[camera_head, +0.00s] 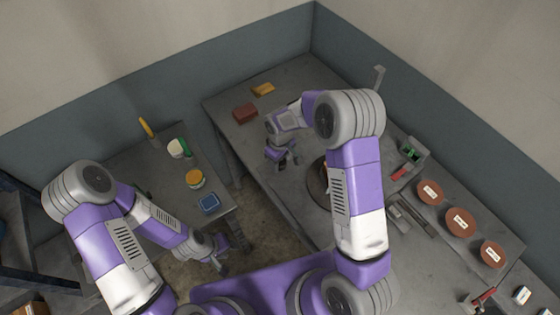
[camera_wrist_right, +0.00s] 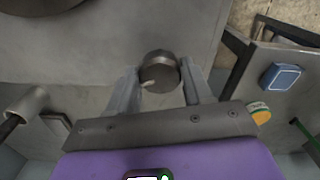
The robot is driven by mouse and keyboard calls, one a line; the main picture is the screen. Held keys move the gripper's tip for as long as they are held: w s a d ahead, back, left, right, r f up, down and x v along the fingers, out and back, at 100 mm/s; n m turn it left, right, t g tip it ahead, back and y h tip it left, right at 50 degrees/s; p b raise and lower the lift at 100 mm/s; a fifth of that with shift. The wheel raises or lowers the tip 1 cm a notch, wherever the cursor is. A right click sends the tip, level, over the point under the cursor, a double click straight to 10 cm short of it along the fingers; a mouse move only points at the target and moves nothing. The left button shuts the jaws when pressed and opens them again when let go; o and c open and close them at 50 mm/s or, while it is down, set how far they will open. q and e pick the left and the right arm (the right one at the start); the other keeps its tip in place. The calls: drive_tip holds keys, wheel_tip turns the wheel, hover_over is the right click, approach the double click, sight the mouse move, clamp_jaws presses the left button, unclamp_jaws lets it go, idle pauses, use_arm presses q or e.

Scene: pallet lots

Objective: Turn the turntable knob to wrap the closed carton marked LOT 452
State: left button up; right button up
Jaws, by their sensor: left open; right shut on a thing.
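My right gripper (camera_head: 283,162) reaches down at the table's near left edge. In the right wrist view its two fingers (camera_wrist_right: 162,88) are shut on a round dark grey knob (camera_wrist_right: 160,70) with a pale pointer mark. The knob cannot be made out in the head view. The round brown turntable (camera_head: 317,183) is partly hidden behind my right arm, and its dark rim (camera_wrist_right: 40,5) shows at the top left of the wrist view. No carton marked LOT 452 can be made out. My left gripper (camera_head: 222,262) is open and empty, low beside the left table.
A red block (camera_head: 245,112) and a yellow block (camera_head: 262,89) lie at the back of the main table. Several brown round items with labels, one here (camera_head: 460,222), line its right side. The left table holds a blue box (camera_head: 209,204) and a yellow-lidded jar (camera_head: 195,179).

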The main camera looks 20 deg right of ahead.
drive_tip(key=n, duration=0.4)
drive_tip(key=shift+n, duration=0.3)
drive_tip(key=n, duration=0.4)
drive_tip(key=shift+n, duration=0.4)
drive_tip(key=o, duration=1)
drive_tip(key=shift+o, duration=0.2)
wheel_tip(320, 180, up, 8)
drive_tip(key=shift+f, duration=0.2)
idle(0.9)
